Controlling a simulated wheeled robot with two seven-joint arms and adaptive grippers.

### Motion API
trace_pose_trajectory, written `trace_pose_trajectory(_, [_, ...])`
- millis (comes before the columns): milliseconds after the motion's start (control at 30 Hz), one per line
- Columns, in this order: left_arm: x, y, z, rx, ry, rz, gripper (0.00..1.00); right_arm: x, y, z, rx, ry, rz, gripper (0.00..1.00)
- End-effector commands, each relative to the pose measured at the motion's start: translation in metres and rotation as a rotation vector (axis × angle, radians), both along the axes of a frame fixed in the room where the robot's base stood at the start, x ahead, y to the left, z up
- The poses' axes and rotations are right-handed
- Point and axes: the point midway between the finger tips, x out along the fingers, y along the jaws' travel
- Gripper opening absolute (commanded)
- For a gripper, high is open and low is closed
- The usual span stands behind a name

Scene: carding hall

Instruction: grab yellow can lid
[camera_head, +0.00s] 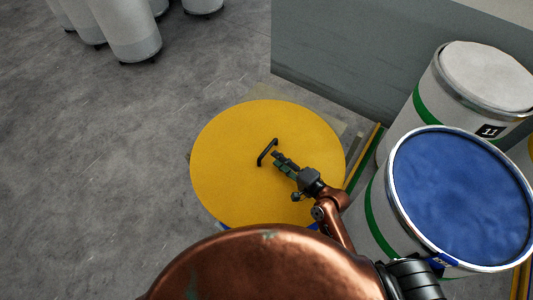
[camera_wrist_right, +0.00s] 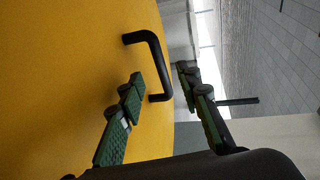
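The yellow can lid (camera_head: 235,190) is a large round disc with a black bar handle (camera_head: 266,152) near its middle. In the right wrist view the lid (camera_wrist_right: 60,75) fills the left side, and its black handle (camera_wrist_right: 158,62) stands out from it. My right gripper (camera_head: 278,158) is just beside the handle, over the lid. In the right wrist view its green-padded fingers (camera_wrist_right: 160,80) are apart, and the handle's lower end shows between their tips. The fingers are not closed on the handle; whether they touch it I cannot tell. My left gripper is not in view.
A can with a blue top (camera_head: 460,195) and a white-topped can (camera_head: 488,75) marked 11 stand at the right. A grey panel (camera_head: 370,70) stands behind. Several pale cans (camera_head: 125,28) are at the far left. The floor (camera_head: 90,180) at left is clear.

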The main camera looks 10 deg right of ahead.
Motion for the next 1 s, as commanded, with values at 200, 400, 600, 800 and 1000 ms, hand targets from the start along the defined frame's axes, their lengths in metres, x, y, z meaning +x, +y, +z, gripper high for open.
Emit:
trace_pose_trajectory(200, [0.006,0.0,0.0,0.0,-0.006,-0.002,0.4,0.012,0.004,-0.005,0.004,0.0,-0.008,0.32])
trace_pose_trajectory(400, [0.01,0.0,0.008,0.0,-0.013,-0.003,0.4,0.03,0.013,-0.007,0.001,-0.002,-0.009,0.32])
trace_pose_trajectory(600, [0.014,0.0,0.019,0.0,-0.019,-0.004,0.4,0.057,0.026,-0.011,0.002,0.0,-0.007,0.32])
trace_pose_trajectory(800, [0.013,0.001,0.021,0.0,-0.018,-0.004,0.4,0.067,0.033,-0.016,0.0,0.0,-0.006,0.32])
trace_pose_trajectory(1000, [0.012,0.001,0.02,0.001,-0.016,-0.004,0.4,0.067,0.033,-0.016,0.0,0.0,-0.005,0.3])
